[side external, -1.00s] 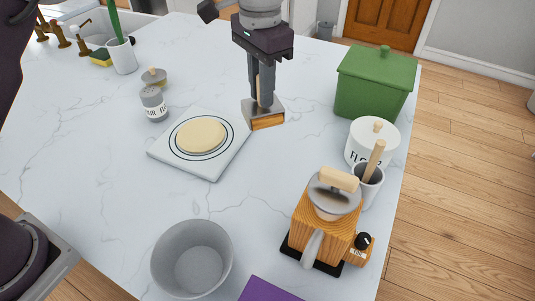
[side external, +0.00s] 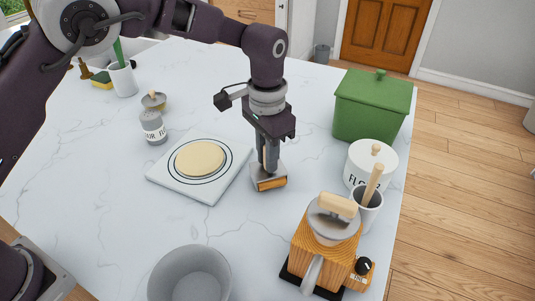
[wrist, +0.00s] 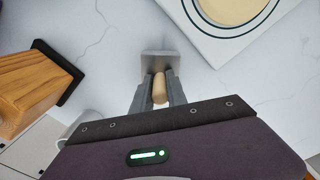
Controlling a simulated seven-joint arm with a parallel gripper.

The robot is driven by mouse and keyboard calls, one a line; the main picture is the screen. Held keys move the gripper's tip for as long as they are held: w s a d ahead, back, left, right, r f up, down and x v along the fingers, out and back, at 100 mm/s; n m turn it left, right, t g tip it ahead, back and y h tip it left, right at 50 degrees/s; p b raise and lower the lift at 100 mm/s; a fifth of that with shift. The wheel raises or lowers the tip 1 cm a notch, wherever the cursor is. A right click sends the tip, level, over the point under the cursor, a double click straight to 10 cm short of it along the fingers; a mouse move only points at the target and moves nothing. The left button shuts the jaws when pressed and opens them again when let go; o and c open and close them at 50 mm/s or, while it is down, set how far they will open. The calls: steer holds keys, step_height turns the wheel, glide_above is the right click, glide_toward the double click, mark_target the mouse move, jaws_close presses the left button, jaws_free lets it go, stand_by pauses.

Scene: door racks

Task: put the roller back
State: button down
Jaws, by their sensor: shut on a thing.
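My gripper (side external: 267,158) points down and is shut on the pale wooden handle of a hand tool. The tool, apparently the roller (side external: 268,180), has a grey metal head with an orange-brown wooden part along its lower front. In the wrist view the handle end (wrist: 159,88) sits between the fingers, with the grey head (wrist: 158,62) beyond it. The tool is upright, right of the white square board (side external: 180,188), which bears a flat round piece of dough (side external: 200,159). I cannot tell whether the head touches the counter. The handle is partly hidden by the fingers.
A wooden machine with a grey top and crank (side external: 320,245) stands front right. Behind it are a grey cup with a wooden stick (side external: 368,208), a white flour jar (side external: 370,165) and a green lidded box (side external: 370,108). A grey bowl (side external: 190,275) stands in front. Counter between is clear.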

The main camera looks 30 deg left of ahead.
steer(key=shift+f, duration=0.55)
steer(key=c, duration=1.3)
jaws_free()
steer(key=shift+s+a, duration=0.1)
step_height(320, 180, up, 13)
steer(key=shift+r, duration=0.2)
steer(key=s+a+r+n+t+h, duration=0.1)
steer(key=s+a+r+n+t, duration=0.25)
steer(key=s+a+r, duration=0.9)
steer(key=s+a+f, duration=0.2)
steer(key=s+f, duration=0.1)
steer(key=s, duration=0.2)
steer(key=s+a+f+n+t, duration=0.1)
steer(key=s+a+f, duration=0.1)
steer(key=s, duration=0.4)
steer(key=s+a+f+n+t+y, duration=0.1)
steer(key=s+a+f, duration=0.1)
steer(key=s, duration=0.3)
steer(key=shift+s+a+f+n, duration=0.15)
steer(key=shift+s+a+f, duration=0.05)
steer(key=shift+f, duration=0.2)
steer(key=shift+s+a+f+n, duration=0.1)
steer(key=shift+s+a+f, duration=0.05)
steer(key=shift+f, duration=0.25)
